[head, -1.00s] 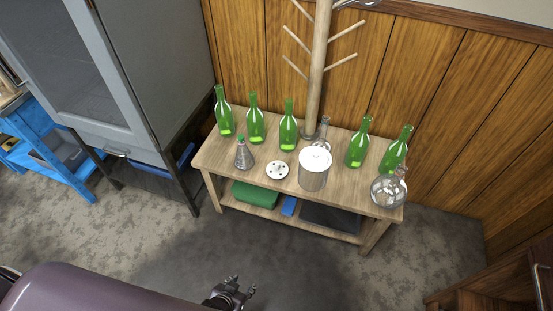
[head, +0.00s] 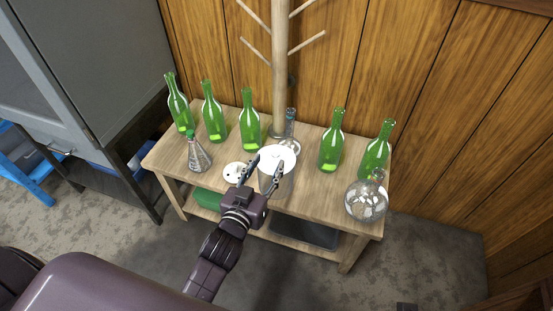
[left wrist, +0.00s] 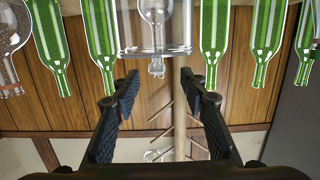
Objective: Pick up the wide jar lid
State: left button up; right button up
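The wide jar lid (head: 279,153) is a round white top on the wide clear jar (head: 285,186), which stands upright at the front middle of the wooden table. My left gripper (head: 264,170) is open at the front of the jar, its fingers spread and pointing towards it. In the head view they cover part of the lid and jar. The left wrist view is upside down; it shows the jar's lid end (left wrist: 155,52) just beyond the open, empty fingertips (left wrist: 160,80). No contact is visible. My right gripper is not recognisable in any view.
Several green bottles (head: 249,122) stand along the table (head: 166,160). A conical flask (head: 199,158), a white disc with holes (head: 232,173) and a round flask (head: 366,202) stand near the front. Another flask (head: 290,140) and a wooden rack post (head: 279,75) are close behind the jar.

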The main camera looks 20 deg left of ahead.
aim_at(274, 156)
pick_arm(q)
jog(key=shift+w+d+f+b, duration=0.1)
jog(key=shift+w+f+b, duration=0.1)
jog(key=shift+w, duration=0.8)
jog(key=shift+w+d+f+b, duration=0.1)
jog(key=shift+w+b, duration=0.15)
jog(key=shift+w, duration=0.75)
jog(key=shift+w+d+f+b, duration=0.1)
jog(key=shift+w+f+b, duration=0.1)
jog(key=shift+w, duration=0.8)
jog(key=shift+r, duration=0.1)
pick_arm(e)
jog(key=v, duration=0.4)
jog(key=shift+d+r, duration=0.1)
jog(key=shift+r, duration=0.35)
pick_arm(q)
jog(key=shift+c, duration=0.3)
grip_shut()
